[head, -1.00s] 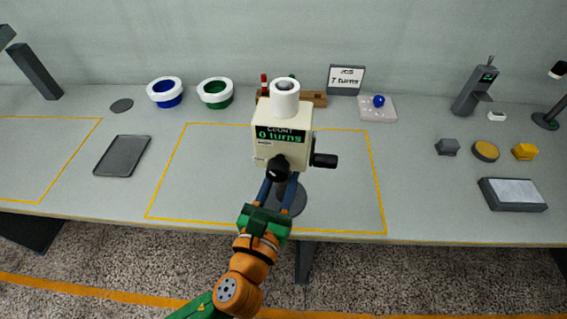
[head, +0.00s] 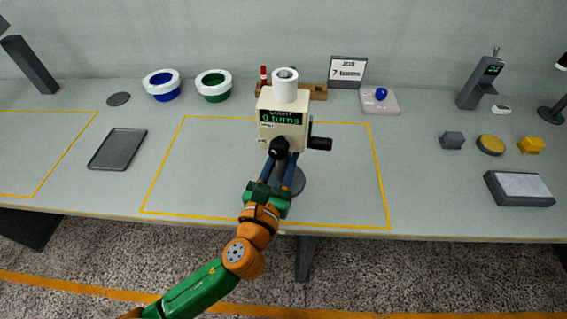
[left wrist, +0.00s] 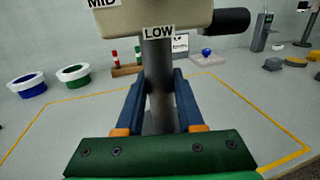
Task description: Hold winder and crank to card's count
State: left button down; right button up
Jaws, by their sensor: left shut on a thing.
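The winder (head: 283,125) is a cream box on a grey post with a round grey base, inside the middle yellow outline. Its display (head: 281,118) reads 0 turns. A white spool sits on top and a black crank handle (head: 320,143) sticks out at its right. A black knob (head: 279,148) is on its front. My left gripper (head: 278,170) is shut on the winder's post (left wrist: 158,85), one blue finger on each side, below the LOW label in the left wrist view. The job card (head: 347,72) at the back reads 7 turns. My right gripper is not in view.
A dark tray (head: 118,149) lies left. A wooden rack (head: 312,92) is behind the winder. A blue ball (head: 381,94) sits on a pale pad. Small blocks and a grey box (head: 519,188) lie right.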

pick_arm(q)
jog(key=w+f+b, duration=0.5)
jog(key=w+f, duration=0.1)
jog(key=w, duration=0.1)
jog(key=shift+w+a+f+b, duration=0.2)
jog(key=shift+f+b, duration=0.05)
jog(key=shift+b, duration=0.15)
jog(key=shift+w+f, duration=0.25)
jog(key=shift+w, duration=0.3)
jog(key=shift+f+b, duration=0.65)
jog(key=shift+b, duration=0.15)
jog(key=shift+s, duration=0.1)
dwell(0.4)
